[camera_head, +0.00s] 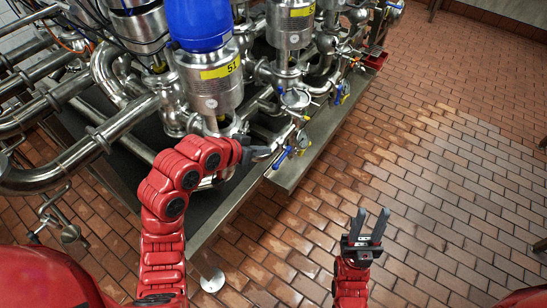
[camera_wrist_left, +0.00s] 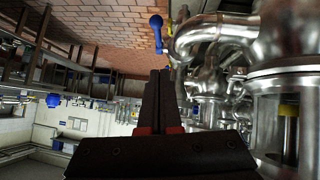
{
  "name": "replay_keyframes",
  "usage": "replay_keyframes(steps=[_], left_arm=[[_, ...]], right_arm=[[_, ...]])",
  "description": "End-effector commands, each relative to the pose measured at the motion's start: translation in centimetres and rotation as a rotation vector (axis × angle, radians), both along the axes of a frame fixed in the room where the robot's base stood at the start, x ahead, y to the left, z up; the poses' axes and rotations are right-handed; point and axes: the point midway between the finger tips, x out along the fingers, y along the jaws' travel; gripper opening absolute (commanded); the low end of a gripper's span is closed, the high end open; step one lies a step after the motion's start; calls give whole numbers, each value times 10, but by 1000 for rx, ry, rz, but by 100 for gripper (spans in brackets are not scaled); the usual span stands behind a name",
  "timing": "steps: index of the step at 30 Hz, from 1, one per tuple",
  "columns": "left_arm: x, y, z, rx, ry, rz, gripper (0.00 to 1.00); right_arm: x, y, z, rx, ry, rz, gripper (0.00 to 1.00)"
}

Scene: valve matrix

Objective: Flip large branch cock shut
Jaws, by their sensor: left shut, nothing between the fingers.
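A blue-handled cock (camera_head: 282,158) sits on the steel pipework near the edge of the grey platform. In the left wrist view a blue lever (camera_wrist_left: 157,36) stands beyond my fingers, beside a curved steel pipe; I cannot tell for sure that it is the same cock. My left gripper (camera_head: 272,149) is shut and empty, close to the blue-handled cock; whether it touches is unclear. In the wrist view its fingers (camera_wrist_left: 160,78) point toward the lever. My right gripper (camera_head: 371,224) is open and empty over the tiled floor.
Steel valve bodies crowd the upper left, one with a blue cap (camera_head: 198,22) and a yellow "51" label (camera_head: 221,69). A round gauge (camera_head: 296,98) and other blue handles (camera_head: 338,98) sit nearby. Brick-red tiled floor (camera_head: 440,150) is clear at right.

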Motion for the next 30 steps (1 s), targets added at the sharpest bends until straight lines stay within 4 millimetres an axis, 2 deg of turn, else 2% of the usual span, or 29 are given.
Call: replay_keyframes(steps=[6, 13, 30], left_arm=[[25, -23, -31, 2, 4, -2, 0], [23, -28, -59, 0, 2, -1, 0], [24, -28, -67, -5, -7, 1, 0]], right_arm=[[0, 0, -1, 0, 0, 0, 38], [0, 0, 0, 0, 0, 0, 38], [0, 0, -3, 0, 0, 0, 38]])
